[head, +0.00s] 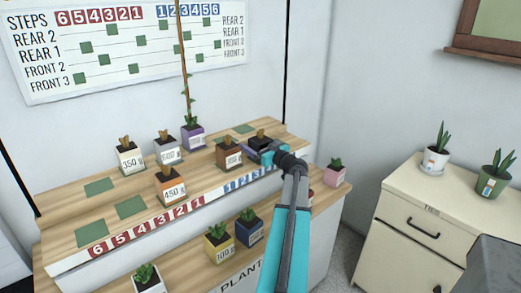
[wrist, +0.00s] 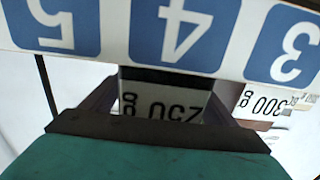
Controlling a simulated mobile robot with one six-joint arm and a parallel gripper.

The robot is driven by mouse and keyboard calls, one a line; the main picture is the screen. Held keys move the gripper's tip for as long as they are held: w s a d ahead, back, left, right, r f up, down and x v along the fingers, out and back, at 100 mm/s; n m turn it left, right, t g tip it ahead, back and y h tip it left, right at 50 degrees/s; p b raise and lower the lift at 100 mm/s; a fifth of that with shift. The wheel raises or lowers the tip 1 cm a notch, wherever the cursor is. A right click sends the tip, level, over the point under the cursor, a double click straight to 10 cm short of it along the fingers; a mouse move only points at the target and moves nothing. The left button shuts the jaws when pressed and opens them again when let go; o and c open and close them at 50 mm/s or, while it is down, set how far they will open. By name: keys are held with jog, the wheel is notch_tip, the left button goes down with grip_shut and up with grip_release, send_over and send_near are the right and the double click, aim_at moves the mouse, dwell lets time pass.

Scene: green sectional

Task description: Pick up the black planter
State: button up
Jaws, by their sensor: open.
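The black planter (head: 259,139) stands toward the right end of the stepped wooden stand, partly hidden by my gripper (head: 262,154). In the wrist view the black planter (wrist: 165,77) appears upside down, with a white label reading 250 g. My open gripper (wrist: 166,112) has one dark finger on each side of the planter in that view. I cannot tell whether either finger touches it.
A brown 300 g planter (head: 229,155) stands close to the left of my gripper. White, grey, purple and orange planters stand further left. The stand's numbered front edge (wrist: 180,35) crosses the wrist view. A cream cabinet (head: 420,215) stands at right.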

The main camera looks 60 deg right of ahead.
jog(key=shift+c, duration=0.3)
jog(key=c, duration=1.2)
jog(key=shift+c, duration=0.2)
jog(key=shift+r, duration=0.15)
jog(key=shift+s+r+b, duration=0.1)
jog(key=shift+r+b, duration=0.5)
jog(key=shift+r, duration=1.05)
jog(key=s+a+b, duration=0.1)
jog(key=s+a, duration=0.3)
jog(key=s, duration=0.2)
jog(key=s+a+r+b, duration=0.1)
jog(key=s+a+b, duration=0.1)
jog(key=s+a, duration=0.2)
jog(key=v, duration=0.3)
jog(key=shift+s+r, duration=0.2)
jog(key=shift+d, duration=0.1)
